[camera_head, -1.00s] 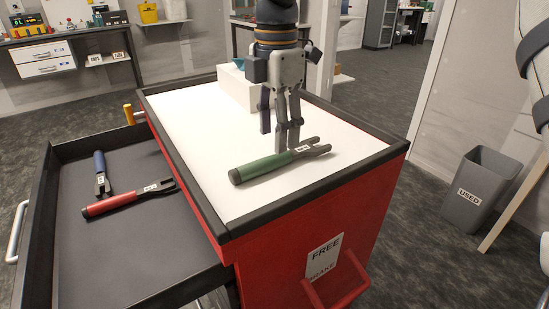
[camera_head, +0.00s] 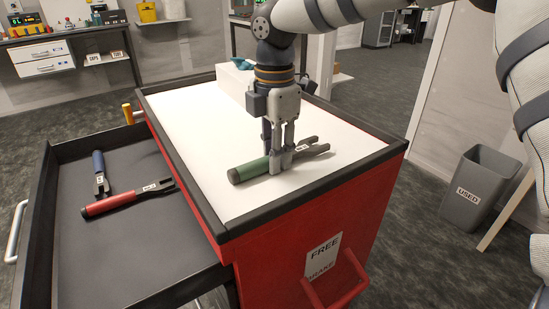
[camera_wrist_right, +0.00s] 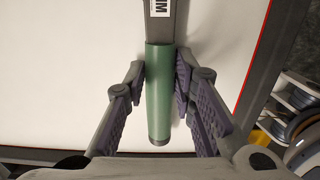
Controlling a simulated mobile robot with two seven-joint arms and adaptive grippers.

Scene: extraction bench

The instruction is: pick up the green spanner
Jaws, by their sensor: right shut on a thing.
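The green spanner (camera_head: 252,169) lies on the white top of the red cart, its grey forked head pointing right. My right gripper (camera_head: 279,163) comes down over it from above and is shut on it near the middle, where the green handle meets the grey part. In the right wrist view the green handle (camera_wrist_right: 159,95) lies between the finger pads of the gripper (camera_wrist_right: 160,88). The spanner looks still at the level of the cart top. My left gripper is not in view.
The open black drawer (camera_head: 75,240) at left holds a red spanner (camera_head: 112,202) and a blue spanner (camera_head: 99,165). A white box (camera_head: 235,85) with a teal item stands at the back of the cart top (camera_head: 190,130). A grey bin (camera_head: 478,190) stands at right.

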